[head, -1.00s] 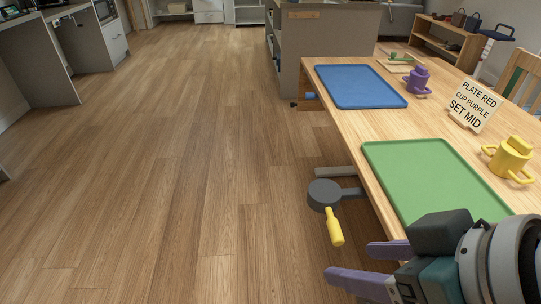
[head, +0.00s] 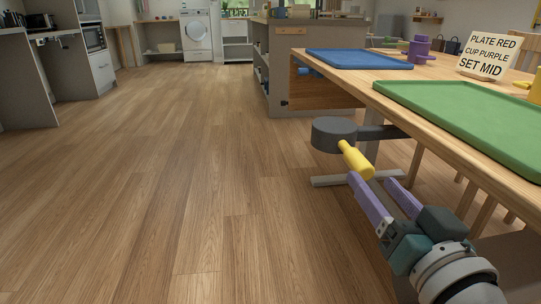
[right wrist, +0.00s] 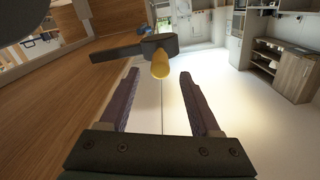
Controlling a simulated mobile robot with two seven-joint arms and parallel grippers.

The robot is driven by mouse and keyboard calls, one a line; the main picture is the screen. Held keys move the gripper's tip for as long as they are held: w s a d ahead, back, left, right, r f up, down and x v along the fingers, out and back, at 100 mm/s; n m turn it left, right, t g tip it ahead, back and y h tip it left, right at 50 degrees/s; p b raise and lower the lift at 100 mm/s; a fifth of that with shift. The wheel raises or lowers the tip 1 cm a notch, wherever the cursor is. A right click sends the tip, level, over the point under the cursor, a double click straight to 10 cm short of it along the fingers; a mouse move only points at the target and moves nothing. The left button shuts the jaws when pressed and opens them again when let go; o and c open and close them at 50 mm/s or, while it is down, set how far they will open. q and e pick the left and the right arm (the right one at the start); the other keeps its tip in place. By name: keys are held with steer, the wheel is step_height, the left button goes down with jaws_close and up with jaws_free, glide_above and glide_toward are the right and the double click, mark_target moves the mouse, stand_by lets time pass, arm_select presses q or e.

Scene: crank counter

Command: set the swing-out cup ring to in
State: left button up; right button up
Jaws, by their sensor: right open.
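The swing-out cup ring (head: 333,134) is a dark grey round piece on a dark arm (head: 383,132) at the wooden table's near side. It sticks out over the floor. A yellow handle (head: 356,160) hangs from it, tilted down to the right. My right gripper (head: 374,181) is open, its purple fingers pointing up toward the handle. In the right wrist view the yellow handle (right wrist: 160,65) shows end-on, between and just beyond the fingertips (right wrist: 159,76). Nothing is in the jaws, and I cannot tell whether they touch the handle. My left gripper is not in view.
A yellow cup (head: 536,88) is cut off at right. The floor (head: 150,170) left of the ring is clear.

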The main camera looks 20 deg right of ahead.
mark_target(351, 150)
steer(key=b+x, duration=0.3)
steer(key=x, duration=0.7)
steer(key=shift+s, duration=0.1)
steer(key=shift+c, duration=0.3)
steer(key=shift+c, duration=1.4)
jaws_close()
